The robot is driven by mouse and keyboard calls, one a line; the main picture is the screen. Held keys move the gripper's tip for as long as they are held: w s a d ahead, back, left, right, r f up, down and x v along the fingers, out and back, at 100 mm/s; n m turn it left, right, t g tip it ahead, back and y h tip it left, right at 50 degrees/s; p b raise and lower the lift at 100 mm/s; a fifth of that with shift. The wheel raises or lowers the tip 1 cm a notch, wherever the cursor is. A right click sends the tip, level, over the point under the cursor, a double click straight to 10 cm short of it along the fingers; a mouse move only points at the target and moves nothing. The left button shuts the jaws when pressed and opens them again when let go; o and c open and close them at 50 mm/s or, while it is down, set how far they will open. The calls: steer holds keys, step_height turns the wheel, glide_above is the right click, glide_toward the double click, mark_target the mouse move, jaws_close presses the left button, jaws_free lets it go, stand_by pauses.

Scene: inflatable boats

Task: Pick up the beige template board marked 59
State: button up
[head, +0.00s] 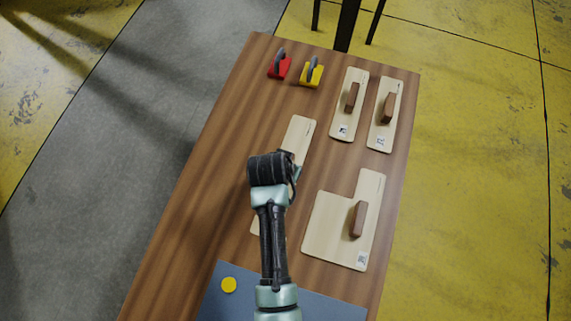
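Several beige template boards lie on the wooden table. Two narrow boards with brown handles lie at the upper right, a left one (341,121) and a right one (381,134). A larger L-shaped board (328,226) with a brown handle lies at the lower right. Another narrow board (300,132) lies mid-table, partly hidden under my arm. The small labels are too small to read, so I cannot tell which is marked 59. My gripper (271,169) is over this mid-table board; its fingers are hidden, and so is any handle there.
The brown wooden table (215,175) has free room on its left side. A red tool (279,66) and a yellow tool (312,73) with dark handles sit at the far end. A blue-grey mat (325,305) with a yellow disc (229,285) lies at the near end.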

jaws_close()
steer(key=shift+r, duration=0.1)
stand_by(0.4)
